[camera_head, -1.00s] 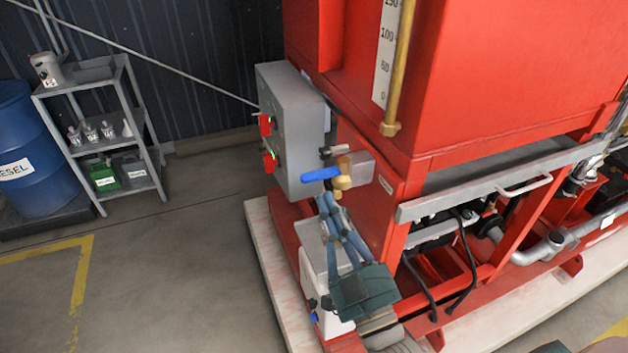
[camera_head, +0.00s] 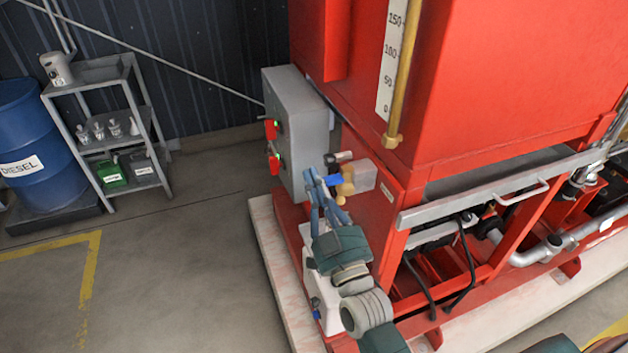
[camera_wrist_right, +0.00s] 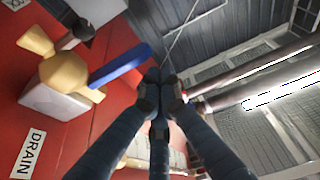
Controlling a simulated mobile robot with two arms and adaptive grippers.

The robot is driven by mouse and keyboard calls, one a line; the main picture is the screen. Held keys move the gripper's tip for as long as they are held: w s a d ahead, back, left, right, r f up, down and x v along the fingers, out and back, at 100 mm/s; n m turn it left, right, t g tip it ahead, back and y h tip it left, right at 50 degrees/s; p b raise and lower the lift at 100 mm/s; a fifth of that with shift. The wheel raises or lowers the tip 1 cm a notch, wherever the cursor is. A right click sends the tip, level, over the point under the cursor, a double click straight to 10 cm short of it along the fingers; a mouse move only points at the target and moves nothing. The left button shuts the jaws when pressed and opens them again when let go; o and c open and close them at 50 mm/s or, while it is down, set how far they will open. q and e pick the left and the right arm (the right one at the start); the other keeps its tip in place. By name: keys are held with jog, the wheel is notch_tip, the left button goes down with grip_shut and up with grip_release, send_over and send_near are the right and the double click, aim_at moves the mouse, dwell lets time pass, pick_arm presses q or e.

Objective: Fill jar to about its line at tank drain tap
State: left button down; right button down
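The tank drain tap (camera_head: 347,186) is a brass valve with a blue lever (camera_head: 333,181) on a pale block at the red tank's lower corner. In the right wrist view the lever (camera_wrist_right: 120,66) sticks out towards my fingers, beside a DRAIN label (camera_wrist_right: 28,153). My right gripper (camera_head: 311,178) is at the lever's free end and partly covers it. In the wrist view its fingers (camera_wrist_right: 160,82) are drawn together with nothing visible between them; whether they touch the lever I cannot tell. No jar is clearly visible at the tap.
A grey control box (camera_head: 297,130) stands just left of the tap. A pale box (camera_head: 324,299) sits below, partly behind my arm. At left are a shelf (camera_head: 100,88) with small clear vessels (camera_head: 99,131) and a blue diesel drum (camera_head: 30,150). The left floor is clear.

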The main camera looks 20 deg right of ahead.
jog(key=shift+s+f, duration=0.15)
jog(key=shift+f, duration=0.6)
